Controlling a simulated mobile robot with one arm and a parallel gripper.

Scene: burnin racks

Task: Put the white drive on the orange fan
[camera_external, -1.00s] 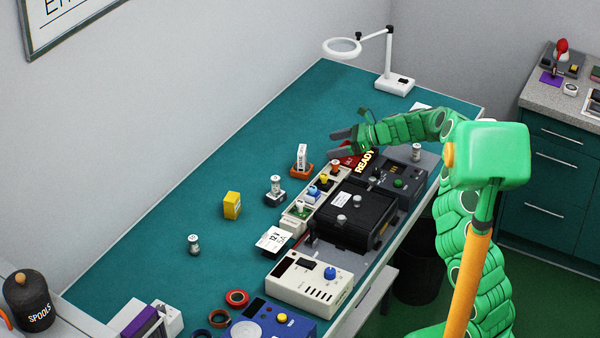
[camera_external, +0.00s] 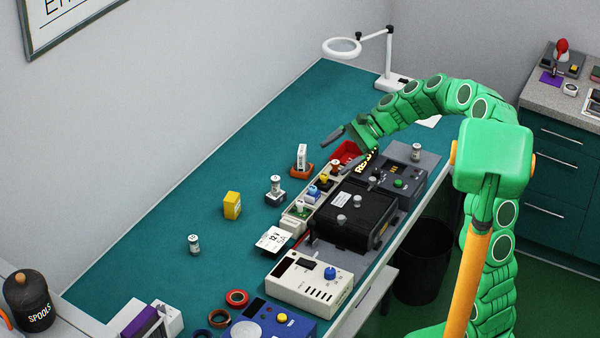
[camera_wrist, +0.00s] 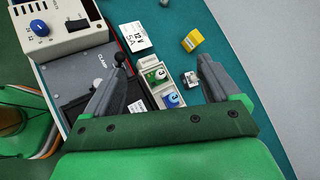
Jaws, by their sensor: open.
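A small white upright block with dark lettering, which looks like the white drive (camera_external: 301,154), stands on a low orange base, which looks like the orange fan (camera_external: 301,172), on the teal bench. The two appear to be touching. My gripper (camera_external: 341,150) is open and empty, to the right of the white drive and apart from it, with its fingers pointing down and left. In the wrist view its two grey fingers (camera_wrist: 165,90) are spread wide with nothing held between them. I cannot make out the white drive or the orange fan in the wrist view.
A compartment tray (camera_external: 291,216) with small coloured parts lies near my gripper. A black device (camera_external: 352,217), yellow block (camera_external: 232,205) and capped cylinder on a dark base (camera_external: 275,189) stand nearby. The bench's left side is mostly clear.

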